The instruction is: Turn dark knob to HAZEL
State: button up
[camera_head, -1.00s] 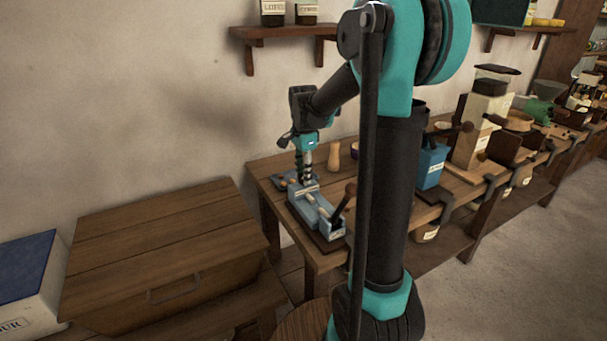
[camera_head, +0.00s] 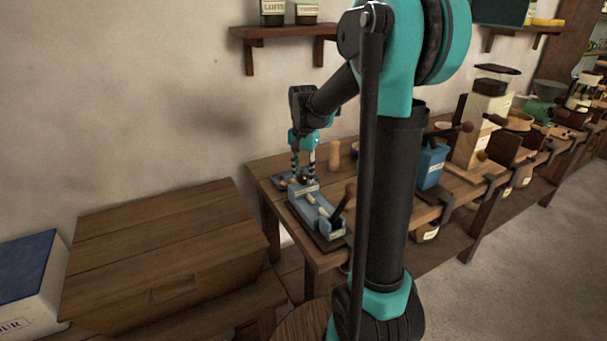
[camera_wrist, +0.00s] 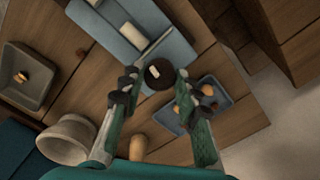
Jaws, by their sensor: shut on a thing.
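The dark knob (camera_wrist: 158,74) is round and near black, with a small pale mark on its top. It sits at the end of a blue-grey device (camera_wrist: 168,46), which stands on the wooden table in the head view (camera_head: 306,206). My gripper (camera_wrist: 156,76) points down over the knob with one finger on each side, shut on it. In the head view my gripper (camera_head: 303,176) is at the far end of the device, and the knob is only partly visible between the fingers. I cannot read a HAZEL label in either view.
A blue-grey tray (camera_wrist: 228,102) with small brown items lies beside the knob. A square grey dish (camera_wrist: 38,72), a pale bowl (camera_wrist: 70,138) and a wooden peg (camera_head: 334,156) stand nearby. A lever (camera_head: 346,200) rises at the device's near end.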

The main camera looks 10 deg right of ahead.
aim_at(303, 177)
jog(key=n, duration=0.5)
jog(key=shift+n, duration=0.3)
jog(key=n, duration=0.5)
jog(key=shift+n, duration=0.4)
jog(key=o, duration=1.2)
jog(key=shift+c, duration=0.2)
notch_tip(303, 177, up, 12)
